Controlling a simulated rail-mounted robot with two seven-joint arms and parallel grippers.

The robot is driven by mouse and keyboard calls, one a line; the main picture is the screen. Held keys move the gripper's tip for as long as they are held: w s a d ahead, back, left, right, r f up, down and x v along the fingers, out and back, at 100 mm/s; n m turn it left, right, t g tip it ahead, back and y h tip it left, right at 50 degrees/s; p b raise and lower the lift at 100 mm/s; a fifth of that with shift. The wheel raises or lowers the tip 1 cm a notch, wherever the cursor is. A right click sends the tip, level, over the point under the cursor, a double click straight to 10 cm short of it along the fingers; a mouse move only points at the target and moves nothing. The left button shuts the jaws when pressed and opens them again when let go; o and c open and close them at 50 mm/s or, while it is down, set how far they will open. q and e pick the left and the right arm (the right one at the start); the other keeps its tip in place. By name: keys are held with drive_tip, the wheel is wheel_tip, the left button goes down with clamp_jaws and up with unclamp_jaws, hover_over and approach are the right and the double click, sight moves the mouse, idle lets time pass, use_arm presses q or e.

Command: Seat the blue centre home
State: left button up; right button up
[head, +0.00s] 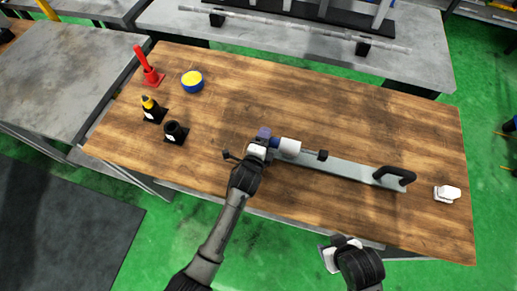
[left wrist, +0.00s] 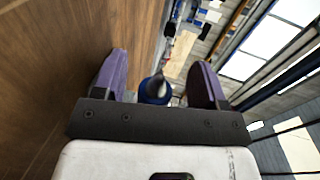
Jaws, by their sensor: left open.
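In the left wrist view, the blue centre (left wrist: 153,90), with a grey metal tip, shows between the two purple fingers of my left gripper (left wrist: 157,82). Gaps show on both sides of it, so the fingers are open and apart from it. In the head view, my left gripper (head: 263,140) is at the left end of the grey bar fixture (head: 345,173). A blue part, seemingly the centre (head: 275,143), shows beside its fingers, against a white cylinder (head: 290,147). The gripper hides how it sits. My right gripper (head: 338,250) is beyond the table's front edge; its fingers are unclear.
On the wooden table (head: 330,105) stand a red centre in a red holder (head: 152,76), a yellow-and-black centre (head: 152,108), a black holder (head: 176,133) and a blue-and-yellow tub (head: 192,82). A black handle (head: 394,174) and white object (head: 447,193) are at right.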

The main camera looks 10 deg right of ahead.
use_arm(q)
drive_tip(key=p+v, duration=0.2)
drive_tip(key=v, duration=1.1)
drive_tip(key=shift+s+a+r, duration=0.1)
drive_tip(key=shift+s, duration=0.1)
drive_tip(key=shift+s+a, duration=0.1)
drive_tip(key=shift+a, duration=0.15)
drive_tip(key=s+a+f+n+g+y, duration=0.3)
drive_tip(key=s+a+n+g+y, duration=0.55)
drive_tip(key=s+a+n, duration=1.2)
wheel_tip(320, 180, up, 28)
drive_tip(key=s+a+g+h+p, duration=0.1)
drive_tip(key=s+g+h+p, duration=0.1)
drive_tip(key=p, duration=2.6)
drive_tip(key=shift+a, duration=0.2)
drive_tip(key=shift+n, duration=0.25)
